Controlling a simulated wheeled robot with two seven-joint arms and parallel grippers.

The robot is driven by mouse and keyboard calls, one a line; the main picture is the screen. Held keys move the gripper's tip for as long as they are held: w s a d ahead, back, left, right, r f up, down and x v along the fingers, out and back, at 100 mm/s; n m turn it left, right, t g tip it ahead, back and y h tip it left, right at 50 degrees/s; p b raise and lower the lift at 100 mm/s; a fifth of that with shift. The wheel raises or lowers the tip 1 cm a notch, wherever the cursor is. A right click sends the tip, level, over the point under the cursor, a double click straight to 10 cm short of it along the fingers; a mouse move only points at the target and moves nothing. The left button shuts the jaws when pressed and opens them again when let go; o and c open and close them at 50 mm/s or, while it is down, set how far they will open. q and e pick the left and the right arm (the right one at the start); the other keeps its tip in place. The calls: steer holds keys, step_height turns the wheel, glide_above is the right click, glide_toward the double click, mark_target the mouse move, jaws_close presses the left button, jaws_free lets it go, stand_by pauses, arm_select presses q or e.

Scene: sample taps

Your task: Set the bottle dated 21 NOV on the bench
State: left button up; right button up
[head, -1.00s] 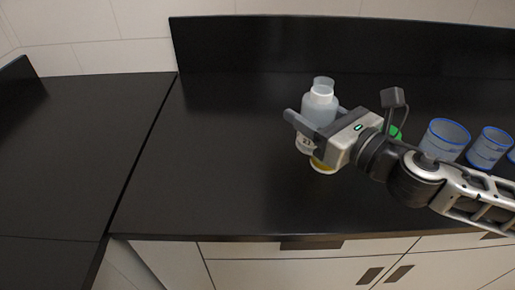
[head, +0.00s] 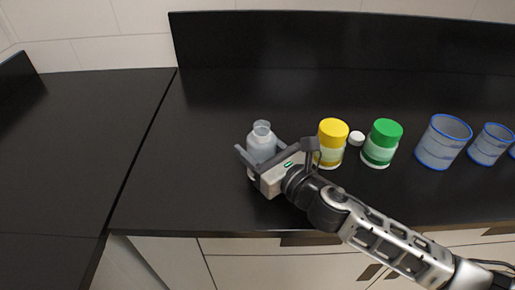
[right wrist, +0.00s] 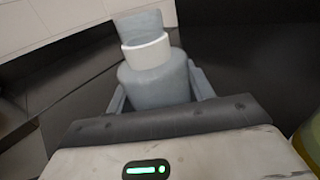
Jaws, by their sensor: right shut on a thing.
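A translucent grey bottle (head: 262,142) with a clear top and a pale collar is between the fingers of my right gripper (head: 260,148). It stands roughly upright over the black bench (head: 195,130). In the right wrist view the bottle (right wrist: 156,75) is between the two fingers, with its base hidden by the gripper body. I cannot tell whether the base touches the bench, and no date is readable on it now. My right gripper is shut on the bottle. My left gripper is not in view.
To the right stand a yellow-capped bottle (head: 332,133), a small white round piece (head: 357,138), a green-capped bottle (head: 383,134) and blue-rimmed cups (head: 443,143) (head: 490,146). The bench is clear left of the held bottle. A dark panel (head: 330,45) runs along the back.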

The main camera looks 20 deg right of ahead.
steer(key=shift+r, duration=0.1)
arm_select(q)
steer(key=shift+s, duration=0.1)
arm_select(e)
steer(key=o, duration=1.1)
steer(key=shift+r, duration=0.1)
steer(key=b+v, duration=0.1)
steer(key=v, duration=0.2)
steer(key=b+v, duration=0.1)
steer(key=v, duration=0.2)
steer(key=b+v, duration=0.1)
steer(key=v, duration=0.3)
steer(key=shift+s+f, duration=0.1)
steer(key=shift+f, duration=0.2)
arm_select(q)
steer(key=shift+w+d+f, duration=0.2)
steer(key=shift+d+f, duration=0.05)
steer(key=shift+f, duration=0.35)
arm_select(e)
steer(key=shift+s+d+r, duration=0.15)
steer(key=shift+s+d, duration=0.05)
steer(key=shift+s, duration=0.2)
steer(key=shift+s+d+r, duration=0.1)
steer(key=shift+s+d, duration=0.1)
steer(key=shift+s, duration=0.25)
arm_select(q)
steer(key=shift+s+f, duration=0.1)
